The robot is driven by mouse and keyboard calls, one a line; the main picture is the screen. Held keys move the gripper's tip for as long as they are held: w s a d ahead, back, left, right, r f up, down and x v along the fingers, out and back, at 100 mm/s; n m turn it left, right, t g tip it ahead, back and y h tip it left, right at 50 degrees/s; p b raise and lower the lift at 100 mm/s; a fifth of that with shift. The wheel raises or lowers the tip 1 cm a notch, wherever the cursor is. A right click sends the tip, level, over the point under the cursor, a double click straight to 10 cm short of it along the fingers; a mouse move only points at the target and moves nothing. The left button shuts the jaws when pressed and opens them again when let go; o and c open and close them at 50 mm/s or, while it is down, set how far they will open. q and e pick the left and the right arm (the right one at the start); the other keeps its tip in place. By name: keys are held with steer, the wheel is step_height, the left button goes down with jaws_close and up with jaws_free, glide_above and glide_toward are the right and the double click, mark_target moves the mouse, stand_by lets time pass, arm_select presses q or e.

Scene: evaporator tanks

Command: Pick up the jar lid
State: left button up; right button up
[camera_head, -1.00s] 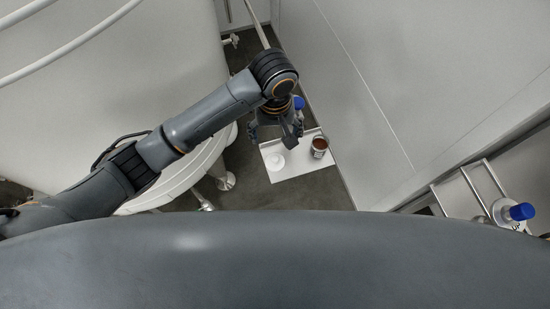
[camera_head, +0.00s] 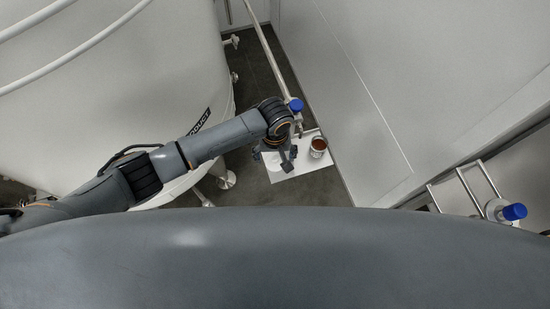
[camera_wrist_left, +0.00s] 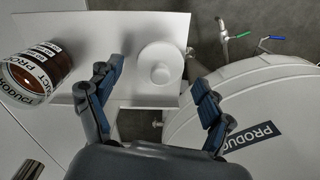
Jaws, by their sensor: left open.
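In the head view my left gripper (camera_head: 275,160) is over the white board (camera_head: 302,169) and mostly hides the lid. The jar (camera_head: 318,145), with reddish-brown contents and a printed label, stands to the right; it also shows in the left wrist view (camera_wrist_left: 38,68). My right gripper is not in view.
A pale wall panel (camera_head: 370,100) borders the board on the right. A blue-capped fitting (camera_head: 296,105) is close to my left wrist. Dark floor (camera_head: 255,70) lies behind.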

arm_select(q)
steer(key=shift+f, duration=0.45)
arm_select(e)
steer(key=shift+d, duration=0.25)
arm_select(q)
steer(key=shift+c, duration=0.4)
steer(key=c, duration=0.8)
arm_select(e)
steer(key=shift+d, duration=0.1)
